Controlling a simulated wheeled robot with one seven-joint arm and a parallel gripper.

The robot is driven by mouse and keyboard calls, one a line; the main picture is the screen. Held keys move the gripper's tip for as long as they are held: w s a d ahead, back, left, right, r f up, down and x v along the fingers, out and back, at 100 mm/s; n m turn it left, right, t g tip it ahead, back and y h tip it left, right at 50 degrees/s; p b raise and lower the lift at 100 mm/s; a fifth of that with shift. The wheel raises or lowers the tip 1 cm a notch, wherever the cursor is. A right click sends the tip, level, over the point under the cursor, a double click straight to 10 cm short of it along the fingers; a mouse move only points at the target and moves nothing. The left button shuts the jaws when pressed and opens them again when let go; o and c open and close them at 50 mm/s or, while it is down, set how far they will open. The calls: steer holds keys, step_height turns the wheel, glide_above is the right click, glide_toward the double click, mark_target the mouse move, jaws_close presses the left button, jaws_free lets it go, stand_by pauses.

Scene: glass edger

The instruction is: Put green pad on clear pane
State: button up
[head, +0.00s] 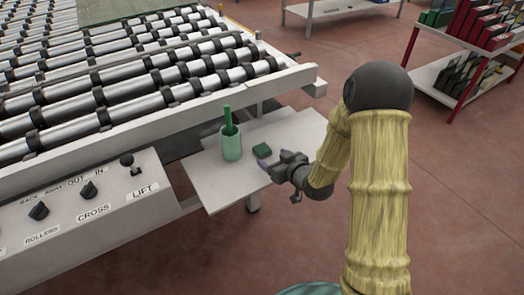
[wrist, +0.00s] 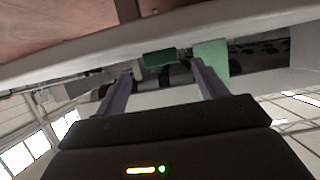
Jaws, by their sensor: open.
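The green pad (head: 262,150) is a small dark green block on the pale side shelf beside the roller table. My gripper (head: 268,164) is just in front and to the right of it, low over the shelf, open and empty. In the wrist view the pad (wrist: 160,57) shows beyond and between the two purple fingers of my gripper (wrist: 158,80), apart from them. No other pane is clearly seen.
A pale green cup (head: 231,147) with a green stick (head: 228,118) in it stands left of the pad, also close in the wrist view (wrist: 211,65). The roller table (head: 150,80) and control panel (head: 80,208) border the shelf (head: 212,190). Racks (head: 455,75) stand far right.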

mark_target(265, 152)
steer(key=x, duration=0.5)
steer(key=shift+w+a+r+p, duration=0.1)
steer(key=shift+a+r+p, duration=0.05)
steer(key=shift+a+p, duration=0.15)
steer(key=c, duration=1.1)
steer(key=shift+r, duration=0.1)
step_height(265, 152, up, 10)
steer(key=shift+f+p, duration=0.1)
steer(key=shift+p, duration=0.3)
